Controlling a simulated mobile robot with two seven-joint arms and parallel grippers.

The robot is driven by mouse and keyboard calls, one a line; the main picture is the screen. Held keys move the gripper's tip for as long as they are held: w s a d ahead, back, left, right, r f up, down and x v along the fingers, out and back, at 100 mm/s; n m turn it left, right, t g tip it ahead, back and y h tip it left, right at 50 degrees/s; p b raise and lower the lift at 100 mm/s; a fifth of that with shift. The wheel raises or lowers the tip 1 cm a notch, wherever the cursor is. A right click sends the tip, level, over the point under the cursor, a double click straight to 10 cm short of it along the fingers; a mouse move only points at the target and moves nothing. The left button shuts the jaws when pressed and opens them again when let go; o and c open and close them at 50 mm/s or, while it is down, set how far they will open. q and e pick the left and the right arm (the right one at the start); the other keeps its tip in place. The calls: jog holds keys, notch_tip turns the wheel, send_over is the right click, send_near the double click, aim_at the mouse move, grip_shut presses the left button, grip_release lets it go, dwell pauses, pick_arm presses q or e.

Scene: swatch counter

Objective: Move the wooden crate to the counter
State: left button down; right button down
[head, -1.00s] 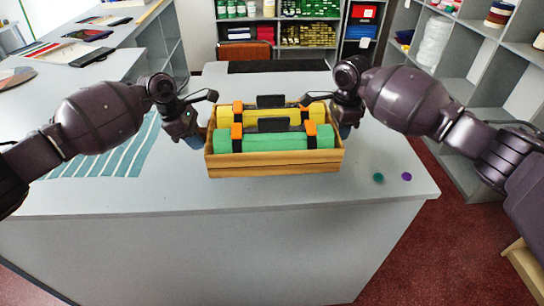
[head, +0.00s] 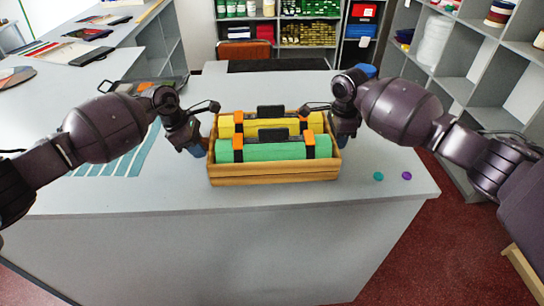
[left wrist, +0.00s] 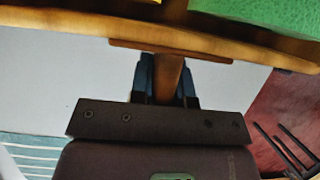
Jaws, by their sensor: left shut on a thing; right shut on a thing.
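The wooden crate (head: 275,176) is over the near part of the grey counter (head: 110,203) in the head view, roughly level. I cannot tell whether its base touches the top. It holds a green roll (head: 272,151) in front and a yellow roll (head: 250,126) behind, both with orange and black fittings. My left gripper (head: 203,147) is shut on the crate's left end. In the left wrist view its blue fingers close around a wooden handle (left wrist: 168,76) projecting from the crate wall. My right gripper (head: 342,138) is shut on the crate's right end, its fingertips partly hidden.
A teal disc (head: 378,176) and a purple disc (head: 407,175) lie right of the crate. A striped teal sheet (head: 112,164) lies to the left. A dark tray-like item with orange (head: 150,90) is behind my left arm. Shelves (head: 470,90) stand at the right.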

pick_arm(q)
jog(key=shift+f, duration=0.3)
pick_arm(e)
jog(key=shift+f, duration=0.3)
pick_arm(q)
jog(key=c, duration=1.5)
grip_release()
jog(key=shift+f, duration=0.2)
jog(key=shift+c, duration=0.2)
pick_arm(e)
jog(key=c, duration=1.5)
grip_release()
jog(key=shift+f, duration=0.15)
jog(key=shift+c, duration=0.2)
pick_arm(q)
jog(key=o, duration=0.4)
pick_arm(e)
jog(key=o, duration=0.4)
pick_arm(q)
jog(key=shift+o, duration=0.2)
pick_arm(e)
jog(key=shift+o, duration=0.2)
pick_arm(q)
jog(key=shift+r, duration=0.1)
